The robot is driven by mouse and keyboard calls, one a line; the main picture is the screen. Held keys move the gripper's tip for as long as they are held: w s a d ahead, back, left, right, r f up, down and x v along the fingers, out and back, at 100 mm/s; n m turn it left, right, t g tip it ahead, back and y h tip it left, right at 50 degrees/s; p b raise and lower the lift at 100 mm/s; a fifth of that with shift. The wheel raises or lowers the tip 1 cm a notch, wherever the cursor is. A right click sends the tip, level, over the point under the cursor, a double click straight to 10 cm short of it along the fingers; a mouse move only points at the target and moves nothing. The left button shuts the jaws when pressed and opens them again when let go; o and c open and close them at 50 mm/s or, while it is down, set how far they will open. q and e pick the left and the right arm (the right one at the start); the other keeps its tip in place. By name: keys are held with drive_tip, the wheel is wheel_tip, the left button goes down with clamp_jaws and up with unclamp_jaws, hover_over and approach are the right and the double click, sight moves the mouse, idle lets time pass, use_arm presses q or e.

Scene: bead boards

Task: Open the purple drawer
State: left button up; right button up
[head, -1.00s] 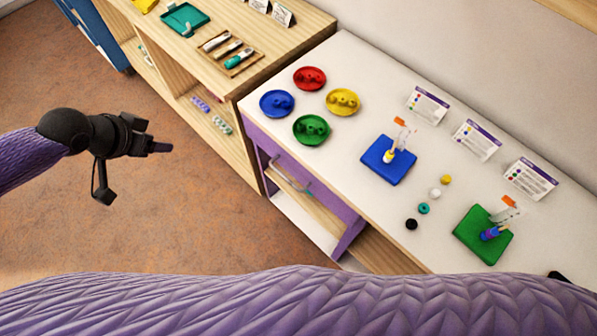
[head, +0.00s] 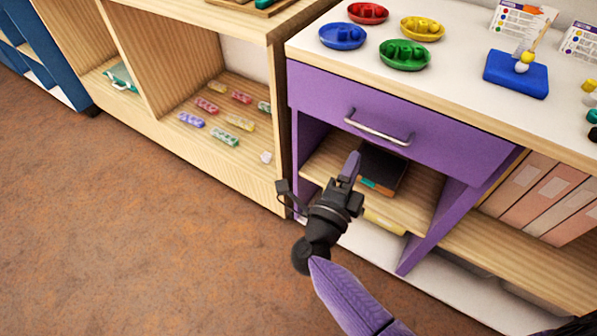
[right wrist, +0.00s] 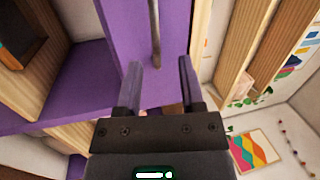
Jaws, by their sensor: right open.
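The purple drawer (head: 400,115) sits under the white tabletop in the head view, its front flush with the cabinet. Its silver bar handle (head: 379,128) runs across the front. My right gripper (head: 352,166) is below and in front of the handle, apart from it. In the right wrist view the drawer front (right wrist: 122,30) fills the upper middle. The handle (right wrist: 155,35) stands upright there, ahead of the gap between the open, empty fingers of my right gripper (right wrist: 158,72). My left gripper is not in view.
An open shelf below the drawer holds a dark box (head: 385,165). Colored dishes, such as the green dish (head: 405,54), and a blue bead board (head: 516,74) stand on the tabletop (head: 455,85). A wooden shelf unit (head: 268,165) adjoins on the left. The floor in front is clear.

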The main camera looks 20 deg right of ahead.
sight(375, 131)
drive_tip(key=shift+m+g+h, duration=0.4)
drive_tip(key=shift+m+g, duration=0.2)
drive_tip(key=shift+m, duration=0.3)
drive_tip(key=b+x, duration=0.1)
drive_tip(key=x, duration=0.3)
drive_tip(key=b+x, duration=0.1)
drive_tip(key=x, duration=0.4)
drive_tip(key=shift+w+d+f, duration=0.15)
drive_tip(key=shift+d+f, duration=0.05)
drive_tip(key=shift+d, duration=0.05)
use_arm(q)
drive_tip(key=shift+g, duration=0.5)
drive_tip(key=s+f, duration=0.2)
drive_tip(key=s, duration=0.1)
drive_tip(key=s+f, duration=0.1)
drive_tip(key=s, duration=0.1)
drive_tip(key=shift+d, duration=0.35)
use_arm(e)
clamp_jaws()
